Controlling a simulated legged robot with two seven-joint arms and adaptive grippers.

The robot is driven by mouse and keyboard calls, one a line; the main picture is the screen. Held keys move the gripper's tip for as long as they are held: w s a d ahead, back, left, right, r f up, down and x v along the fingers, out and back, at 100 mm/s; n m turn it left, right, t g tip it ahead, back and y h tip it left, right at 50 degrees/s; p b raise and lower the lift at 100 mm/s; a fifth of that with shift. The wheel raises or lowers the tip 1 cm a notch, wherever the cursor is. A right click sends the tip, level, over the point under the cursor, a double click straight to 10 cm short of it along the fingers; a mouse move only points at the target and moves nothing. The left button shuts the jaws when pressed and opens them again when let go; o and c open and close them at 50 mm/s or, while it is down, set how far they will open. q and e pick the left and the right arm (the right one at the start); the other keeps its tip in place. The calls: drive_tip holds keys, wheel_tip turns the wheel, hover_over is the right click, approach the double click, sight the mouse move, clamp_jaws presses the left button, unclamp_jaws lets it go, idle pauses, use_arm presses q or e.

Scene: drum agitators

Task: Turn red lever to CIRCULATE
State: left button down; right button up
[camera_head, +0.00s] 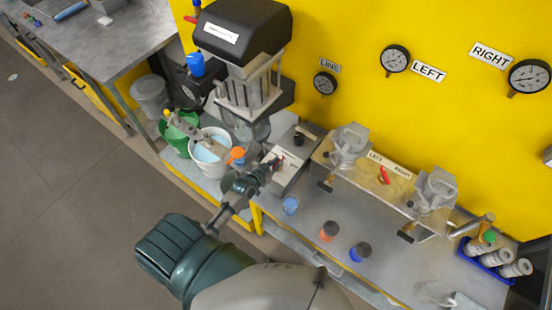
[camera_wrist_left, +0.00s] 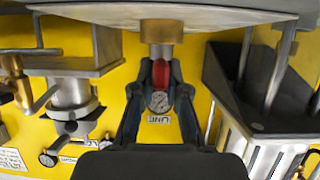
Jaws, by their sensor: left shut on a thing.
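In the left wrist view a red lever (camera_wrist_left: 160,73) hangs below a brass fitting, between the fingertips of my left gripper (camera_wrist_left: 159,86). The gripper is shut on this lever. In the head view my left gripper (camera_head: 271,164) is at the grey box (camera_head: 294,172) with a white label, below the LINE gauge (camera_head: 325,83). The lever is mostly hidden there by the gripper, and the label is too small to read. A second red lever (camera_head: 384,175) sits on the plate to the right, apart from the gripper. My right gripper is not in view.
A black-topped agitator (camera_head: 242,28) stands just behind and left of my left gripper. The yellow wall closes the back.

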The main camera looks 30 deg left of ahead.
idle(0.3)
use_arm(q)
drive_tip(key=c, duration=1.2)
unclamp_jaws()
drive_tip(key=shift+s, duration=0.1)
drive_tip(key=v, duration=1.1)
drive_tip(key=shift+s+r, duration=0.15)
drive_tip(key=shift+s, duration=0.2)
drive_tip(key=shift+d, duration=0.15)
